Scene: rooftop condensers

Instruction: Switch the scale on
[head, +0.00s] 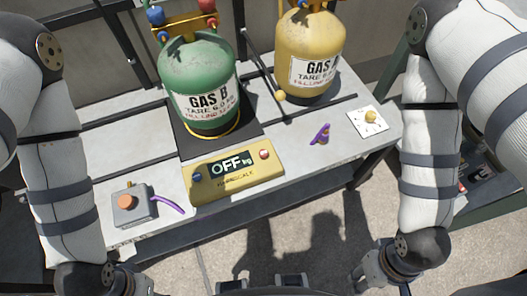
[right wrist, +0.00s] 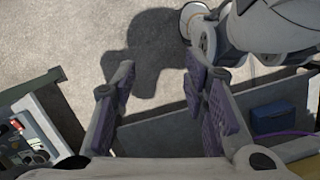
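The scale's yellow control panel (head: 235,172) lies at the front edge of the bench, its display (head: 230,164) reading "OFF kg". A blue button (head: 197,177) is left of the display and a red button (head: 264,154) right of it. The dark weighing platform (head: 248,131) is behind, bearing the green GAS B cylinder (head: 199,80). My right gripper (right wrist: 160,90) is open and empty over the floor, low and right of the panel. My left arm ends at the lower left corner, away from the panel; its fingers are cut off or too unclear to read.
A purple clip (head: 320,134), a white dial plate (head: 367,121) and the yellow gas cylinder (head: 310,50) are on the right. The space before the panel is clear.

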